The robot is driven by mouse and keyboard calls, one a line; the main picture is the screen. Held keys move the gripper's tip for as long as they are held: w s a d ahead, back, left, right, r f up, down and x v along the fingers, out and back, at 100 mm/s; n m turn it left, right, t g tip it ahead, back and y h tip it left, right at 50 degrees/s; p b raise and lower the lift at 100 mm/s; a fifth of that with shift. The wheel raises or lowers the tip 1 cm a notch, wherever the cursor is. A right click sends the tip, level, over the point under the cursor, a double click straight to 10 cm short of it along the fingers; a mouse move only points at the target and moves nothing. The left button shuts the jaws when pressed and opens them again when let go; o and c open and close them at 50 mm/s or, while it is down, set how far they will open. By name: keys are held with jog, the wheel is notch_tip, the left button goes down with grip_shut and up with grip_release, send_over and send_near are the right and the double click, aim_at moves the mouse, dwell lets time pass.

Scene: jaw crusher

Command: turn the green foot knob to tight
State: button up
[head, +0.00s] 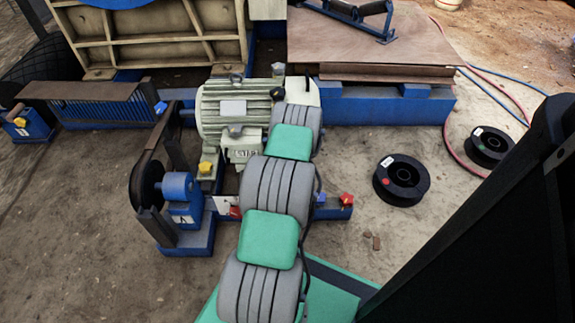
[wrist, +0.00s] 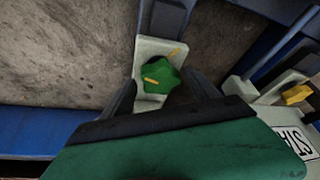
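The green foot knob (wrist: 162,72) is a lobed knob on a pale grey foot plate (wrist: 148,50) in the wrist view. It carries a yellow pointer mark, and a second yellow mark lies on the plate beyond it. The two marks do not line up. My gripper (wrist: 162,82) is open, with one dark finger to the left of the knob and one to the right. I cannot tell whether either finger touches it. In the head view my arm reaches over the motor, and the green knob and gripper are hidden.
The ribbed grey-green motor (head: 225,105) stands beside a belt pulley (head: 150,180). A yellow knob (head: 206,168) and a red knob (head: 347,199) sit on nearby feet. Black spools (head: 401,180) lie on open ground at right. Blue frame beams (wrist: 40,130) border the wrist view.

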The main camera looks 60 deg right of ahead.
jog(key=c, duration=1.2)
jog(key=shift+m, duration=0.4)
jog(key=m+g, duration=0.1)
jog(key=m, duration=0.1)
jog(key=m+h, duration=0.1)
jog(key=m, duration=0.2)
jog(key=shift+w+a+g+b, duration=0.1)
jog(key=shift+w+g+b, duration=0.1)
jog(key=shift+g+b, duration=0.2)
jog(key=m+g+b, duration=0.1)
jog(key=m, duration=0.2)
jog(key=shift+w+m+h, duration=0.1)
jog(key=shift+m+h, duration=0.3)
jog(key=shift+m+g+b, duration=0.7)
jog(key=shift+m, duration=0.5)
jog(key=o, duration=1.4)
jog(key=shift+c, duration=0.2)
